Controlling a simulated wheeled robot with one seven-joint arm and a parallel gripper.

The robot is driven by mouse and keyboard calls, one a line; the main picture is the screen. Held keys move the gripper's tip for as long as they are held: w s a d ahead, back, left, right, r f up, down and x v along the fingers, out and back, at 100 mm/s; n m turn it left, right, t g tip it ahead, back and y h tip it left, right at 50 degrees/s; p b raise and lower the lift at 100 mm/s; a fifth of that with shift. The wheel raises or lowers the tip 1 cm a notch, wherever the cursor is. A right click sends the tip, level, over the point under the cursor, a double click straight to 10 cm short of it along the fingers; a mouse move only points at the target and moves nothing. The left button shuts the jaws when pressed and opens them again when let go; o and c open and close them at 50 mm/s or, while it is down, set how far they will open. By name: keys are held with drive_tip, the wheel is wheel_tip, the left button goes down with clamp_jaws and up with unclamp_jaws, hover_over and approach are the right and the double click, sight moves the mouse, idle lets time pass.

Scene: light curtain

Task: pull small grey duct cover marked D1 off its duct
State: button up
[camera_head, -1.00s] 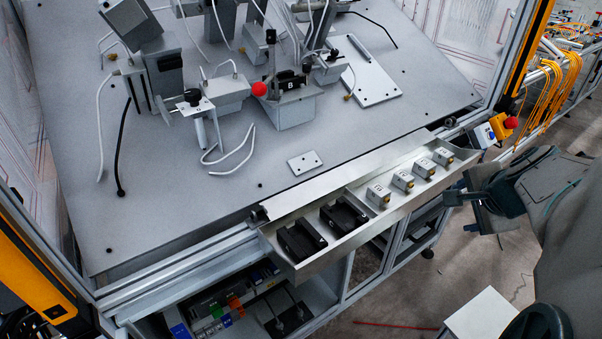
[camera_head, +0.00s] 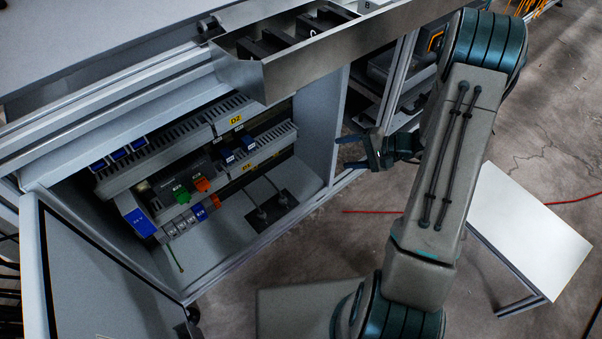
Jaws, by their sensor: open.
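The open cabinet (camera_head: 325,140) under the bench holds grey slotted wiring ducts. The upper duct (camera_head: 170,148) carries a yellow label (camera_head: 236,120) that reads D2. A lower duct (camera_head: 272,148) has another yellow label (camera_head: 249,167) near it, too small to read surely. I cannot make out a D1 mark, so I cannot tell which piece is the small D1 cover. My gripper (camera_head: 346,152) is open and empty, just right of the cabinet opening, its fingers pointing left toward the ducts and apart from them.
The cabinet door (camera_head: 105,270) stands open at lower left. A metal tray (camera_head: 330,50) with black parts overhangs the cabinet. Blue, green and orange modules (camera_head: 182,192) sit among the ducts. A white-topped table (camera_head: 530,230) stands at right. Two plugged cables (camera_head: 262,212) rise from the cabinet floor.

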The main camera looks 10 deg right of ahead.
drive_tip(key=w+a+f+n+y+b, duration=0.2)
drive_tip(key=a+f+y+b, duration=0.1)
drive_tip(key=a+f, duration=0.45)
drive_tip(key=n+t+y+b, duration=0.1)
drive_tip(key=t+y, duration=0.1)
drive_tip(key=t, duration=0.1)
approach(267, 154)
drive_tip(key=shift+b+x, duration=0.55)
drive_tip(key=shift+x, duration=3.95)
drive_tip(key=shift+r, duration=0.1)
drive_tip(key=shift+c, duration=0.3)
drive_tip(key=c, duration=1)
